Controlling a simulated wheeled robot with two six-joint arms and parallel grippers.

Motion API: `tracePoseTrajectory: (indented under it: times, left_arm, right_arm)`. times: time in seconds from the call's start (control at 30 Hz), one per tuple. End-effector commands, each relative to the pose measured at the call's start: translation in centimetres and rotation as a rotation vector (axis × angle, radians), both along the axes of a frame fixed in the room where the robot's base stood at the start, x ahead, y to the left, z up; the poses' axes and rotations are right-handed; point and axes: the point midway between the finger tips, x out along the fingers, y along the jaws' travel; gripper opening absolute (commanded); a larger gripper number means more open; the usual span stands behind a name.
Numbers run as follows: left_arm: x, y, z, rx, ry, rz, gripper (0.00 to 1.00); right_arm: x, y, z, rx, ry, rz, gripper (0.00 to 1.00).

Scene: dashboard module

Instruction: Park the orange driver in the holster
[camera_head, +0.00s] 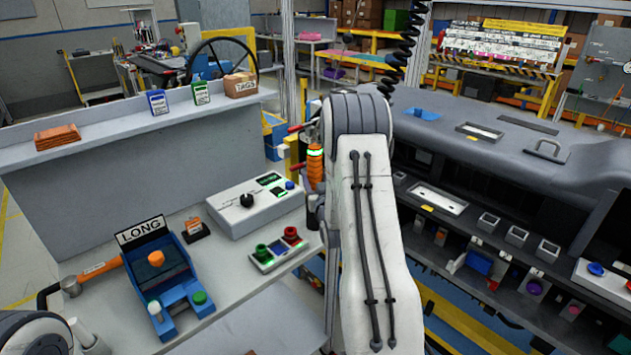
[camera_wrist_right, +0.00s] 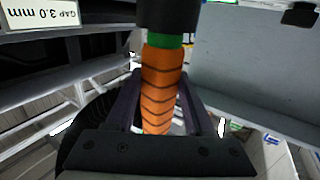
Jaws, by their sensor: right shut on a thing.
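The orange driver (camera_head: 316,172) is in the middle of the head view, beside my right arm, with a green band at the upper end of its ribbed orange handle. In the right wrist view its handle (camera_wrist_right: 160,90) lies between the fingers of my right gripper (camera_wrist_right: 161,80), which is shut on it. A green collar and a thick black part show beyond the handle. My arm hides most of the right gripper in the head view. A dark upright piece (camera_head: 313,212) shows below the driver; I cannot tell whether it is the holster. My left gripper is not in view.
At left, the bench bears a blue fixture (camera_head: 172,285) by a LONG sign, an orange-handled tool (camera_head: 100,269), a white control box (camera_head: 255,203) and a button panel (camera_head: 280,250). The grey dashboard module (camera_head: 490,165) fills the right side.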

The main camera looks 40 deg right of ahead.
Motion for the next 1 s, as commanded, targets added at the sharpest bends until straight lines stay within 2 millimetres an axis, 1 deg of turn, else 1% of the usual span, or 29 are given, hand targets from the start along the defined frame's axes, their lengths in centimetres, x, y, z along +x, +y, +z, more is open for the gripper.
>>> tracePoseTrajectory:
  times: [0.57,0.6,0.67,0.7,1.0]
  left_arm:
    - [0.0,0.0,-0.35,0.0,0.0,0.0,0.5]
    - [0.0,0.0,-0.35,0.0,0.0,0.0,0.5]
    - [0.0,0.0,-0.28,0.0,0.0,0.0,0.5]
    - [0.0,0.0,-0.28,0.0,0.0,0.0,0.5]
    - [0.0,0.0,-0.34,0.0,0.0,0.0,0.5]
  right_arm:
    - [0.02,0.04,-0.31,-0.001,0.0,0.001,0.0]
    - [0.03,0.04,-0.3,-0.001,0.0,0.001,0.57]
    - [0.03,0.03,-0.23,-0.001,0.0,0.001,0.8]
    - [0.03,0.03,-0.22,-0.001,0.0,0.001,0.88]
    - [-0.09,0.06,-0.45,0.002,0.005,0.0,0.88]
